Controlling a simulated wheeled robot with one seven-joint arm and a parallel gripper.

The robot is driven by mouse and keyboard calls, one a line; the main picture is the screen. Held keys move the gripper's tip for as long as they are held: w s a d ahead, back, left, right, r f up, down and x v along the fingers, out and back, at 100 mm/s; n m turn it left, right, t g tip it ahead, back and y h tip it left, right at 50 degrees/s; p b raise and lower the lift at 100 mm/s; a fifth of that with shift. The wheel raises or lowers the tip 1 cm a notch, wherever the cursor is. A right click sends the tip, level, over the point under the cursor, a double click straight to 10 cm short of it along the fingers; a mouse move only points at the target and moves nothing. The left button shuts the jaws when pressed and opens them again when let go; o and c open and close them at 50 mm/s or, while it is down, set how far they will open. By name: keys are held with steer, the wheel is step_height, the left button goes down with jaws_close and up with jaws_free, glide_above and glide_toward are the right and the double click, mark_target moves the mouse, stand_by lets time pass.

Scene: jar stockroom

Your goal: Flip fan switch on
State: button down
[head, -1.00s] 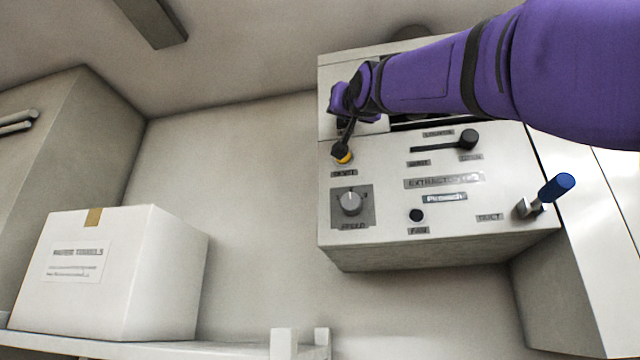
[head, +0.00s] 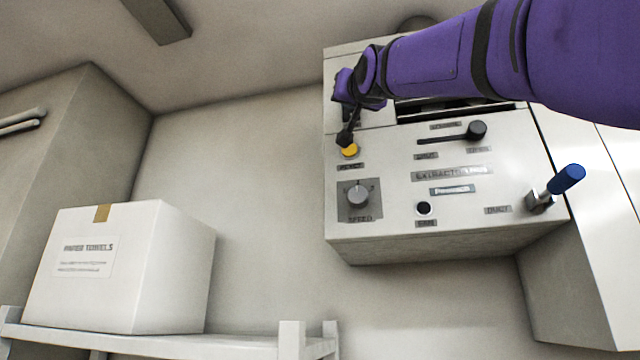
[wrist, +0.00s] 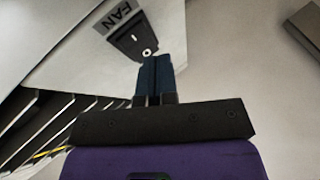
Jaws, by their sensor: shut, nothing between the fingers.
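The fan switch (wrist: 134,38) shows in the wrist view as a dark rocker with a light I mark and a round O mark, beside a FAN label (wrist: 118,14). My gripper (wrist: 155,58) is shut and empty, its dark blue fingers together. The fingertips are at the O end of the rocker; I cannot tell whether they touch it. Which way the rocker is tipped is not clear. In the head view my gripper (head: 346,138) is at the upper left of the extractor panel (head: 400,190), and I cannot make out the switch there.
A yellow button (head: 350,150) is close to my gripper. The panel also holds a grey dial (head: 358,194), a black slider knob (head: 476,130), a black button (head: 424,208) and a blue-handled lever (head: 567,179). A paper towels box (head: 130,270) stands on a shelf at left.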

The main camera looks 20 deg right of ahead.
steer(key=shift+s, duration=0.1)
steer(key=s+a, duration=0.3)
steer(key=shift+s+r, duration=0.3)
steer(key=shift+s, duration=0.1)
stand_by(0.6)
